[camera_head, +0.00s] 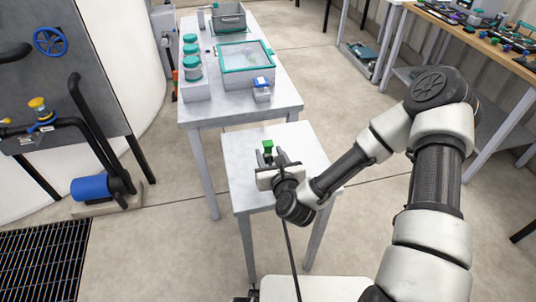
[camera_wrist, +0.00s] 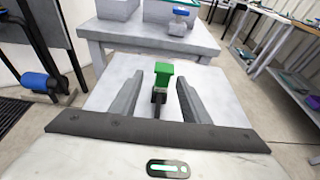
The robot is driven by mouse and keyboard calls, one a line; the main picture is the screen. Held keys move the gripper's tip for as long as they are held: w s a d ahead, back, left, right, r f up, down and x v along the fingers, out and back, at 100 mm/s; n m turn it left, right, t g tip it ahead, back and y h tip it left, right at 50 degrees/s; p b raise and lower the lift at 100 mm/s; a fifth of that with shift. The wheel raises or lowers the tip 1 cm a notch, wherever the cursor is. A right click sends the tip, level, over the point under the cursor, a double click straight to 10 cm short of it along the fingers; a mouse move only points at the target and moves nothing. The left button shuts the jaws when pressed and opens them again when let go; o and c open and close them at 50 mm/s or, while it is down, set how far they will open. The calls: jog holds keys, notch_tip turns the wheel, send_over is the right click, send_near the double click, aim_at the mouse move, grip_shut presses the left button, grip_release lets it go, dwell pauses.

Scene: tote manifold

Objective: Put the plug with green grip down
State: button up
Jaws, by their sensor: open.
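The plug with the green grip (camera_head: 268,145) stands on the small white table (camera_head: 310,143), with its green part on top. In the wrist view the plug (camera_wrist: 163,70) shows between the two fingers, with a gap on each side, and a dark lower part beneath the green. My gripper (camera_head: 269,158) is open around or just in front of it; I cannot tell the exact depth. In the wrist view my gripper (camera_wrist: 158,95) shows both fingers spread and not touching the plug. Where the plug's lower end meets the table is partly hidden.
A larger table (camera_head: 245,108) behind carries a teal-rimmed clear bin (camera_head: 246,68), teal-lidded jars (camera_head: 192,66), a blue-topped container (camera_head: 262,88) and a grey tote (camera_head: 228,18). A workbench (camera_head: 490,40) stands at right. The small table's top is otherwise clear.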

aim_at(269, 147)
jog(key=x, duration=0.5)
jog(key=shift+w+d+r, duration=0.2)
jog(key=shift+w+d, duration=0.05)
jog(key=shift+w, duration=0.05)
grip_shut()
